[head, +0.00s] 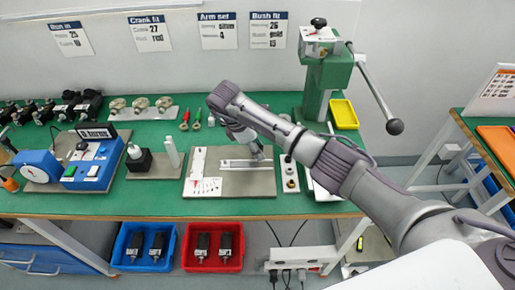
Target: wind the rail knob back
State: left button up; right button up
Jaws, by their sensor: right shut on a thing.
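A grey base plate (250,183) lies on the green bench, left of centre in the head view. It bears a light metal rail (236,163) running left to right, and a white upright panel (196,165) at its left. My right arm comes in from the right, and my right gripper (262,156) points down at the right end of the rail. It is shut on the rail knob, which the fingers hide almost wholly. My left gripper is not in view.
A green lever press (328,75) stands behind on the right, its long handle (376,95) slanting forward. A strip with small rings (290,175) lies right of the plate. A white bottle (172,152) and a blue device (92,165) stand to the left. Red (186,262) and blue bins (122,262) sit below the bench front.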

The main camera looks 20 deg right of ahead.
jog(key=shift+m, duration=0.7)
dwell(2.3)
jog(key=o, duration=1.2)
jog(key=shift+c, duration=0.2)
jog(key=v, duration=1.2)
jog(key=shift+w, duration=0.25)
jog(key=shift+d, duration=0.15)
